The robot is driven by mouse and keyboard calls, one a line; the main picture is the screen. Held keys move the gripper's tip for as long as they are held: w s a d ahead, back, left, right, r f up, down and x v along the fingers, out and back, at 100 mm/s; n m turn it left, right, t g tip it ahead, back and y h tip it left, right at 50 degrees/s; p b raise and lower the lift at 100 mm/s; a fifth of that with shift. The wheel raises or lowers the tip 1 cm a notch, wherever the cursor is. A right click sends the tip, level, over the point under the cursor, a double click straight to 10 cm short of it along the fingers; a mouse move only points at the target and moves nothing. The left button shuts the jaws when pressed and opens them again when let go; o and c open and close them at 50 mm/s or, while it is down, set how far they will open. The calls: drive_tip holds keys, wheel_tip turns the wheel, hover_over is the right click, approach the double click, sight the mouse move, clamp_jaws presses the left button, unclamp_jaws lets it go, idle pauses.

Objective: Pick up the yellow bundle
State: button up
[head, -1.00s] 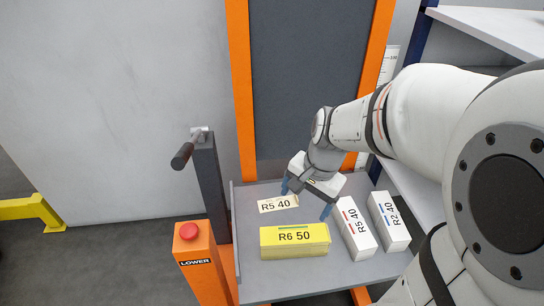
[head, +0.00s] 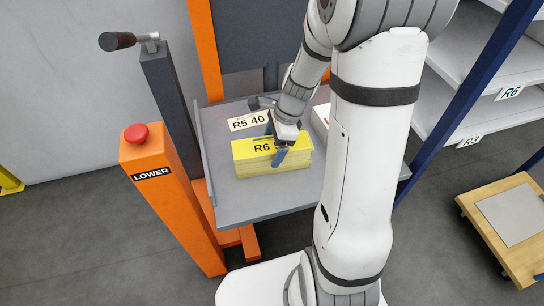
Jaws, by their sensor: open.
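The yellow bundle (head: 256,164) lies on the grey tray (head: 270,206) with its "R6" label up. Part of the label is hidden by my gripper (head: 276,140). My gripper is open and pointed down over the bundle's middle. One blue finger is at the bundle's near long side and the other shows at its far side. I cannot tell whether the fingers touch it. The bundle appears to rest flat on the tray.
A flat "R5 40" label (head: 249,121) lies behind the bundle. A white bundle (head: 321,116) is partly hidden by my arm. An orange post with a red button (head: 136,133) stands left. Shelves (head: 490,60) and a wooden cart (head: 500,262) are right.

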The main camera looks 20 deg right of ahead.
drive_tip(key=b+x, duration=0.2)
drive_tip(key=x, duration=0.2)
drive_tip(key=shift+f, duration=0.15)
drive_tip(key=shift+w, duration=0.1)
clamp_jaws()
idle(0.6)
